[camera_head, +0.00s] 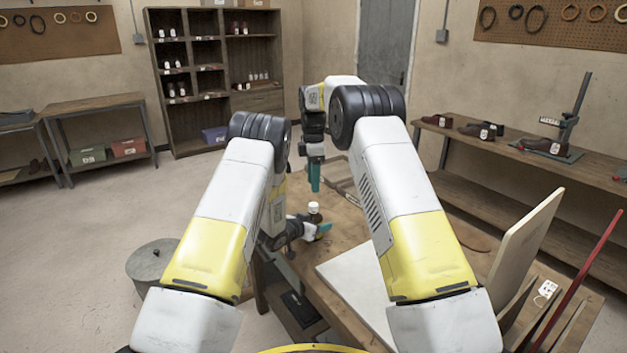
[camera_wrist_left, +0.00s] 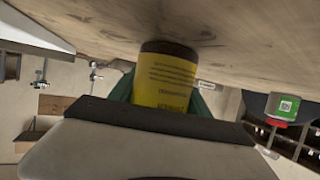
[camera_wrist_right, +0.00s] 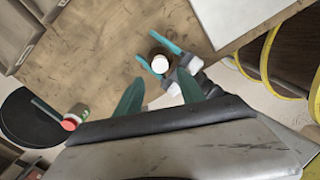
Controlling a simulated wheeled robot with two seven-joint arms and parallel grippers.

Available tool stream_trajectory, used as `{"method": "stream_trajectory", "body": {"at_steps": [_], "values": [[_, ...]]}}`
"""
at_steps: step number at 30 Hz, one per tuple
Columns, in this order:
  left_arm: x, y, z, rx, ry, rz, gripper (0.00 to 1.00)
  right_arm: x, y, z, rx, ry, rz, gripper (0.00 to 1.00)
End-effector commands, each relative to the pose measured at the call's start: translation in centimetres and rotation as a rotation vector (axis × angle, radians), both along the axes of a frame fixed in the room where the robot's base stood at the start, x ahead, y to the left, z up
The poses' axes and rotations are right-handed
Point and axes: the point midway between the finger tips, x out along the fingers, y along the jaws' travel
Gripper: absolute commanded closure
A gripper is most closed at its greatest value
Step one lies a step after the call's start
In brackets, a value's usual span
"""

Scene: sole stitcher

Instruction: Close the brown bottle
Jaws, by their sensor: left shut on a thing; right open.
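The brown bottle (camera_head: 314,217) stands upright on the wooden table with a white cap (camera_head: 314,207) on its top; how tight it sits I cannot tell. Its yellow label (camera_wrist_left: 165,84) fills the middle of the left wrist view. My left gripper (camera_head: 317,229) is shut on the bottle's body from the side. The right wrist view shows the white cap (camera_wrist_right: 160,62) from above, between the left gripper's teal fingers. My right gripper (camera_head: 314,177) is open and empty, fingers pointing down, a little above the cap and apart from it.
The wooden table (camera_head: 347,225) is mostly bare around the bottle. A pale board (camera_head: 350,285) lies on it to the right, and upright panels (camera_head: 525,235) stand farther right. A round stool (camera_head: 153,266) is at the left. A bench with shoes (camera_head: 480,130) stands behind at right.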

Motion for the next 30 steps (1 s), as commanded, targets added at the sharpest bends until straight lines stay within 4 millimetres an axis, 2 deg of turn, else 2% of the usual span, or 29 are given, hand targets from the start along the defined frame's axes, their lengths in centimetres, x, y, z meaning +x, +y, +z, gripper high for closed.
{"method": "stream_trajectory", "body": {"at_steps": [8,21,25,30], "values": [[0.0,0.0,0.1,-0.001,-0.001,0.0,1.0,0.0,0.0,-0.5,0.0,0.002,-0.002,0.54],[0.0,0.0,0.1,-0.001,-0.001,0.0,1.0,0.0,0.0,-6.7,-0.001,0.002,-0.002,0.54],[0.0,0.0,0.1,-0.001,-0.001,0.0,1.0,0.0,0.0,-7.7,-0.001,0.001,-0.002,0.54],[0.0,0.0,0.1,-0.001,-0.002,0.0,1.0,0.0,0.0,-8.0,0.0,0.0,-0.003,0.54]]}}
